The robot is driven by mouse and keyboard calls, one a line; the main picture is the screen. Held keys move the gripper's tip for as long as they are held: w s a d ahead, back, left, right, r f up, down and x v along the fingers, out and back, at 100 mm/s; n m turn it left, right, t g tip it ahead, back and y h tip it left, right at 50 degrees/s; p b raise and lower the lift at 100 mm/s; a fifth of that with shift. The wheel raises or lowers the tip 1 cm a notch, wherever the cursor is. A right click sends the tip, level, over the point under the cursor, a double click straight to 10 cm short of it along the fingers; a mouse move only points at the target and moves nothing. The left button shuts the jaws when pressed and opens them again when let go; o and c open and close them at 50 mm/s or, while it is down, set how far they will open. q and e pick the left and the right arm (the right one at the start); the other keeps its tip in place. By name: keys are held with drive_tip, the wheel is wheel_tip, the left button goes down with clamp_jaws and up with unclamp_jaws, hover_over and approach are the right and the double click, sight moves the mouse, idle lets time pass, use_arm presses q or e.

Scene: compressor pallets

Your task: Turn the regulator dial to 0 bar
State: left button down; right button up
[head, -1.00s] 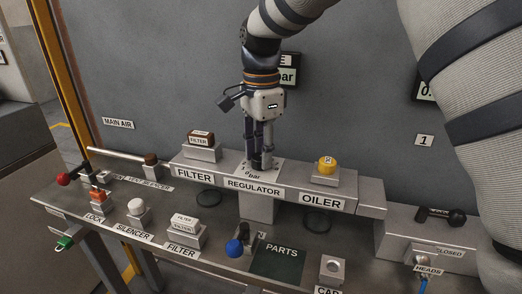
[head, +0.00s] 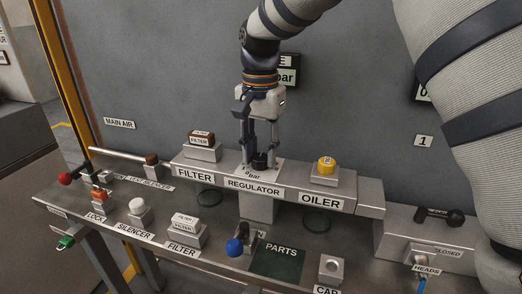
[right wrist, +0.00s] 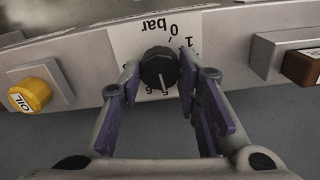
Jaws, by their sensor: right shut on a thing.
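The regulator dial (head: 259,160) is a small black ribbed knob on a white scale plate on the raised shelf, behind the REGULATOR label (head: 255,187). My right gripper (head: 260,163) points straight down over it, with one finger on each side. In the right wrist view the dial (right wrist: 158,68) sits between the fingertips of the right gripper (right wrist: 158,84), which are shut on it. Its pale pointer line points toward the bottom of that picture, near the 5 and 6 marks, while the 0 mark (right wrist: 173,33) is on the far side. My left gripper is not in view.
The brown-topped filter (head: 200,139) stands left of the dial and the yellow oiler cap (head: 326,165) right of it. A bar display (head: 284,76) on the wall behind is partly hidden by my arm. Small parts stand on the lower bench in front.

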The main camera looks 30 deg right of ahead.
drive_tip(key=n, duration=1.4)
drive_tip(key=shift+n, duration=0.3)
drive_tip(key=n, duration=0.3)
drive_tip(key=shift+a+n, duration=0.1)
drive_tip(key=shift+n, duration=0.2)
drive_tip(key=n, duration=0.3)
drive_tip(key=shift+n, duration=0.4)
drive_tip(key=n, duration=0.6)
drive_tip(key=shift+n, duration=0.4)
